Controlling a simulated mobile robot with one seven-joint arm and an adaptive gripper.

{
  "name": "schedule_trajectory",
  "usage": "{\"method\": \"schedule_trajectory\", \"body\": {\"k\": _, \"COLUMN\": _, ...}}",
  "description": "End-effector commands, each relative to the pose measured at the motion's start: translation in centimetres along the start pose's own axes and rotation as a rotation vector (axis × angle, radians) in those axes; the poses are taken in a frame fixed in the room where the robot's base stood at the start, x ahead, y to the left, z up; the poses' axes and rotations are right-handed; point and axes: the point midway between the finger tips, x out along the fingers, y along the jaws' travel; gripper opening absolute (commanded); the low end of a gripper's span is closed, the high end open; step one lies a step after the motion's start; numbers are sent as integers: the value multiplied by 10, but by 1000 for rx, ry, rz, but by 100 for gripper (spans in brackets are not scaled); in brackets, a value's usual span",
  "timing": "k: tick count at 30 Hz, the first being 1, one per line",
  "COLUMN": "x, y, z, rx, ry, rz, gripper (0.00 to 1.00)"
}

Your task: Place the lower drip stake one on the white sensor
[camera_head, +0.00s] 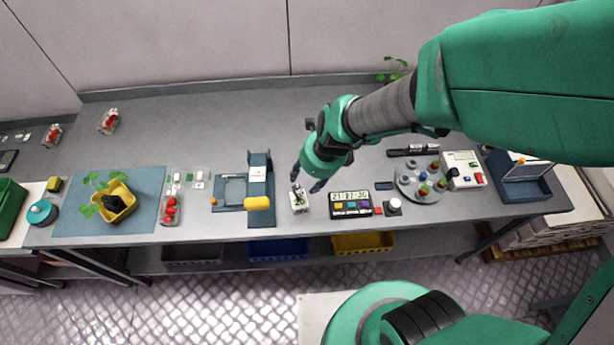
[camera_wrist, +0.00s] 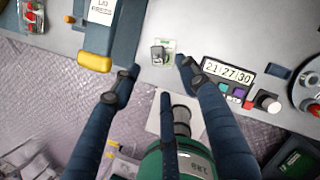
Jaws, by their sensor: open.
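My gripper (camera_head: 306,183) is open and empty above the bench's front edge, fingers pointing down. A small pale card or packet (camera_head: 299,208) with green and dark marks lies just below the fingertips. In the wrist view, the open gripper (camera_wrist: 156,70) has this pale card (camera_wrist: 170,46) beyond and between its fingertips, with a small grey-and-white piece (camera_wrist: 158,54) on it. I cannot tell whether this piece is a drip stake or the white sensor. No drip stake can be clearly made out in either view.
A digital timer (camera_head: 350,204) stands right of the card, with a white knob (camera_head: 394,206) beside it. A blue press with a yellow handle (camera_head: 257,203) stands left. A round tray of jars (camera_head: 405,189) and a white box (camera_head: 463,170) are farther right.

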Motion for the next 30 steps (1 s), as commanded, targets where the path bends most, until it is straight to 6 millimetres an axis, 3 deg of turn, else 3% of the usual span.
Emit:
{"method": "schedule_trajectory", "body": {"k": 20, "x": -7, "y": -2, "z": 0, "rx": -38, "ry": -4, "rz": -5, "gripper": 44}}
{"method": "schedule_trajectory", "body": {"k": 26, "x": -39, "y": -11, "z": 1, "rx": -216, "ry": -17, "rz": -28, "gripper": 44}}
{"method": "schedule_trajectory", "body": {"k": 30, "x": -76, "y": -18, "z": -3, "rx": -437, "ry": -21, "rz": -60, "gripper": 44}}
